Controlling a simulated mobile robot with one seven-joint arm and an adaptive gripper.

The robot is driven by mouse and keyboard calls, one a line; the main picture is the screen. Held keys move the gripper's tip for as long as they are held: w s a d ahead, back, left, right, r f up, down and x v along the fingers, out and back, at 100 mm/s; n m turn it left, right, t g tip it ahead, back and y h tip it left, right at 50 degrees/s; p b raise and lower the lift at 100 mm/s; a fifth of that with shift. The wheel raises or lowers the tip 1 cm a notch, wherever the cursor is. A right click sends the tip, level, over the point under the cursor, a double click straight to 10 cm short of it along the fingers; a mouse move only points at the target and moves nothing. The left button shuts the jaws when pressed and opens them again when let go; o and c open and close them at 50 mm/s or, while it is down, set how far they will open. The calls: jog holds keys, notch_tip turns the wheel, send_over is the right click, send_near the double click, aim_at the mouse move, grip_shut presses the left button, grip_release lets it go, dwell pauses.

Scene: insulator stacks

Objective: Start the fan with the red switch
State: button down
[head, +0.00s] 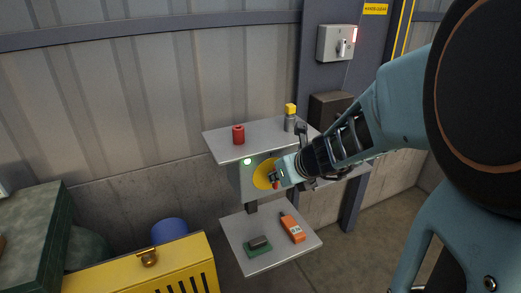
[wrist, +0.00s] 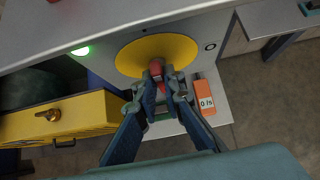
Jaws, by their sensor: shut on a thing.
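The red switch (wrist: 156,68) is a red knob in the middle of a round yellow plate (wrist: 155,47) on the front of a grey box. In the head view the yellow plate (head: 263,172) is partly behind my gripper (head: 281,177), and a small red part (head: 275,185) of the switch shows. In the wrist view my gripper (wrist: 166,80) is shut on the red switch, its fingers on either side of it. The handle's exact angle is hard to tell. A green lamp (head: 247,161) glows left of the plate. I cannot make out a fan.
An upper shelf (head: 215,140) holds a red cylinder (head: 238,134) and a yellow-capped bottle (head: 290,117). A lower shelf (head: 245,224) holds an orange meter (head: 293,228) and a green block (head: 258,247). A yellow cabinet (head: 180,262) stands lower left. A grey switch box (head: 337,42) hangs on the pillar.

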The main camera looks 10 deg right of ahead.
jog(key=shift+a+f, duration=0.1)
jog(key=c, duration=2)
grip_release()
jog(key=shift+w+f, duration=0.1)
jog(key=shift+c, duration=0.2)
